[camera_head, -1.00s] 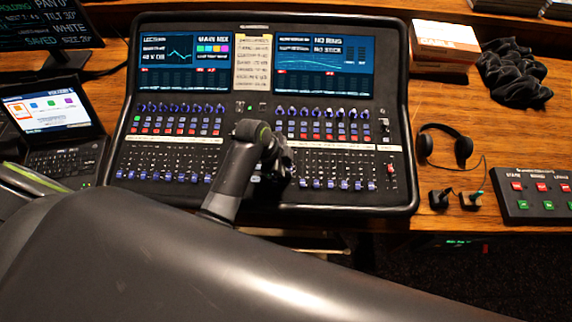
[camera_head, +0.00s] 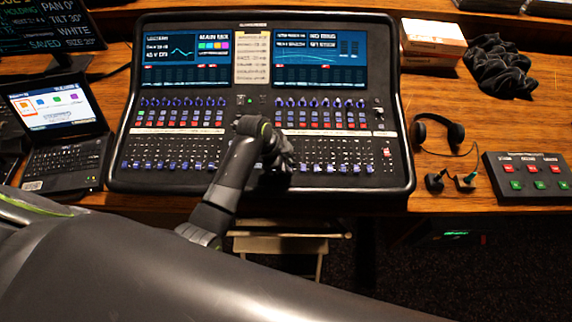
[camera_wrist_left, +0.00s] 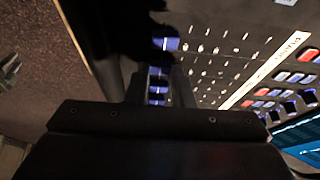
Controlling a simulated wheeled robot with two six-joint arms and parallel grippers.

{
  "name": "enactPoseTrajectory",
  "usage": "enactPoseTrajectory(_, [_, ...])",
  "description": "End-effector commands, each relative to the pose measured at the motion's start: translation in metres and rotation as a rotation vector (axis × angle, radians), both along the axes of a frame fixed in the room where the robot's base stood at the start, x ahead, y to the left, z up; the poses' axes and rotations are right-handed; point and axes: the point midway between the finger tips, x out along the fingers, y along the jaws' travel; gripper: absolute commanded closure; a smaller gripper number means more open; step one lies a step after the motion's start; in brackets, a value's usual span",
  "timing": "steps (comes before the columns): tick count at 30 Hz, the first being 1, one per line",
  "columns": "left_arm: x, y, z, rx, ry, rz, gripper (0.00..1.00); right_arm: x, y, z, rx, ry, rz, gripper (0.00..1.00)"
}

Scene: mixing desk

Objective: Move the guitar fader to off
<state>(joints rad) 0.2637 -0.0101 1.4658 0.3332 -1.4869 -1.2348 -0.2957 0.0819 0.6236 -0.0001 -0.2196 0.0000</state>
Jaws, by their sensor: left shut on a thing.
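The mixing desk (camera_head: 262,196) stands in the middle of the head view, with a row of blue-capped faders (camera_head: 340,168) along its near side. My left gripper (camera_head: 277,178) reaches down over the near middle of the desk, between the left and right fader banks. It is shut on a fader cap, which the hand hides in the head view. In the left wrist view, blue fader caps (camera_wrist_left: 158,88) show between and beside the dark fingers. The label strip (camera_wrist_left: 268,68) is not readable, so I cannot tell which channel is held.
A laptop (camera_head: 58,150) stands left of the desk. Headphones (camera_head: 437,132), a small button box (camera_head: 530,178), a white-orange box (camera_head: 432,38) and a dark cloth (camera_head: 498,68) lie to the right. The desk's raised dark rim surrounds the faders.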

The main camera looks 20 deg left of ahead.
Motion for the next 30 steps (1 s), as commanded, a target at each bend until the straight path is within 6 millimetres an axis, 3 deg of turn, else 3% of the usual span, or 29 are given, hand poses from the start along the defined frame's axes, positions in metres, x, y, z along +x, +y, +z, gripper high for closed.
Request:
enactPoseTrajectory(1, [-0.004,-0.001,-0.004,-0.003,0.015,-0.001,0.78,0.007,0.0,0.0,0.0,-0.011,0.002,0.64])
enactPoseTrajectory(6, [-0.003,-0.001,-0.003,-0.002,0.012,0.0,0.56,0.009,0.001,0.0,0.001,-0.014,0.002,0.64])
enactPoseTrajectory(15, [-0.002,0.0,-0.001,0.0,0.005,0.0,0.56,-0.012,0.002,-0.001,0.003,0.018,-0.004,0.64])
enactPoseTrajectory(19, [-0.003,0.003,0.006,0.001,0.004,0.001,0.56,-0.012,0.003,-0.003,0.003,0.019,-0.004,0.64])
enactPoseTrajectory(30, [-0.014,0.025,0.062,0.001,-0.002,0.001,0.56,-0.005,0.003,-0.013,0.004,0.009,-0.002,0.64])
